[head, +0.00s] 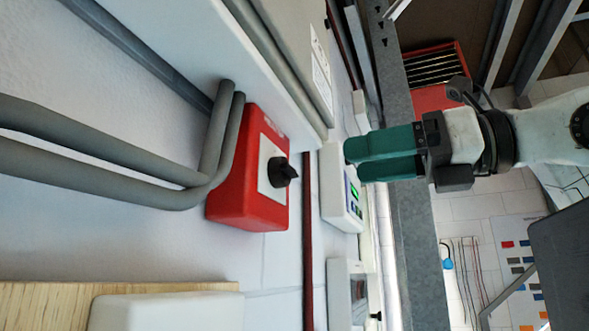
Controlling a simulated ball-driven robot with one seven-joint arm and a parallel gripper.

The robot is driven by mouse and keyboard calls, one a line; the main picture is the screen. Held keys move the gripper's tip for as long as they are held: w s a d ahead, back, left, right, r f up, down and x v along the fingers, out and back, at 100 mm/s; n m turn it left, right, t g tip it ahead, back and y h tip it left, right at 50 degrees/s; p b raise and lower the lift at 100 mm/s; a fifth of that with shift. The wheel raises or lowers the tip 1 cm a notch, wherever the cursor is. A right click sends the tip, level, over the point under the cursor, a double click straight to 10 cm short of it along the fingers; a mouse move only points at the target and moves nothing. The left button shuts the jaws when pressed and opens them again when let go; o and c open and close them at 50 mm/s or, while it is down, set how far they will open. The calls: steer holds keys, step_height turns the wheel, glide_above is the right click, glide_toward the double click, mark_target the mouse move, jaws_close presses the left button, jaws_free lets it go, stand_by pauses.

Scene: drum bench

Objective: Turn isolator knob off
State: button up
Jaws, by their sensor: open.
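The isolator is a red box (233,195) on the white wall, left of the picture's middle. A black knob (282,172) stands out from the white plate (266,167) on its face. My gripper (347,160) has teal fingers and comes in from the right. Its fingertips point left towards the wall, to the right of the knob and slightly above it in the picture. A gap shows between them and the knob, and nothing shows held. The knob is in plain view; its marked position is too small to read.
Grey conduits (90,160) run along the wall to the red box. A grey-white cabinet (190,45) is above it. A white device with a green display (340,188) is close behind my fingers. A grey metal beam (408,200) runs down the picture behind my gripper.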

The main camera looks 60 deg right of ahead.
mark_target(294, 172)
steer(key=w+p, duration=0.3)
steer(key=w, duration=0.5)
steer(key=shift+w+a+r, duration=0.1)
steer(key=shift+w+a, duration=0.05)
steer(key=shift+w, duration=0.85)
steer(key=c, duration=1)
